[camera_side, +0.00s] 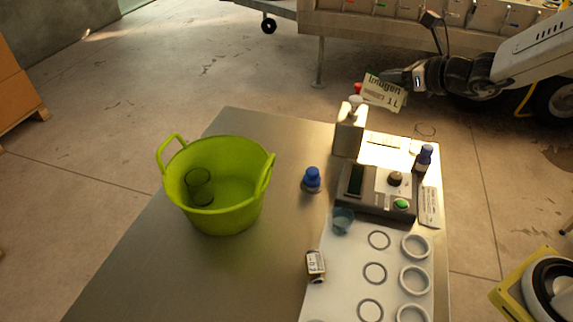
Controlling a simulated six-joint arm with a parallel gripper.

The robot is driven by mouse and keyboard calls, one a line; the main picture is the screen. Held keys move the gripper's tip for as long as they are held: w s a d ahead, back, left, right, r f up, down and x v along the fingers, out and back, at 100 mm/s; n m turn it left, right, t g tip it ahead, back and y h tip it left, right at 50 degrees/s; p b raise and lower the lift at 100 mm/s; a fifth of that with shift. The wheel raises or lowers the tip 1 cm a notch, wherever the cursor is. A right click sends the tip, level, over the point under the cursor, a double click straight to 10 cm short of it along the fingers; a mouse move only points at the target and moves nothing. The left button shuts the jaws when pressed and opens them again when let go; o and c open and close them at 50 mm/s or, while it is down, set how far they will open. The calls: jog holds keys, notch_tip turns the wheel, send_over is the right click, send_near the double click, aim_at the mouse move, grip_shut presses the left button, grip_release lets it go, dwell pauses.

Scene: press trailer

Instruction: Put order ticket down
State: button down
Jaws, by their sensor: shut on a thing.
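The order ticket (383,93) is a small pale card with dark print and a green band at its upper edge. It is tilted in the air above the far right edge of the metal table (265,255). My gripper (402,79) comes in from the right and is shut on the ticket's right side. The fingertips are small and dark here, and the ticket hides part of them.
A green two-handled tub (235,215) holds a dark cup. A machine with a green button (401,204), blue-capped bottles (312,180), a small vial (316,265) and a white ringed mat (345,285) occupy the right. The table's front left is clear.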

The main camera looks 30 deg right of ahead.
notch_tip(320, 180, up, 2)
jog(key=shift+r, duration=0.1)
jog(key=s+a+n+g+y, duration=0.3)
jog(key=s+a+n+g, duration=0.15)
jog(key=a, duration=0.75)
jog(key=s+a+n+g+y, duration=0.35)
jog(key=s+a+n, duration=0.2)
jog(key=a, duration=0.65)
jog(key=s+a+n+g+y, duration=0.35)
jog(key=s+a+g, duration=0.2)
jog(key=a, duration=0.75)
notch_tip(320, 180, down, 16)
jog(key=shift+d+f+n+h, duration=0.25)
jog(key=shift+d+n+h, duration=0.05)
jog(key=shift+d+n, duration=0.1)
jog(key=shift+s+t, duration=0.1)
jog(key=shift+t, duration=0.15)
jog(key=shift+f, duration=2.25)
jog(key=shift+f, duration=0.1)
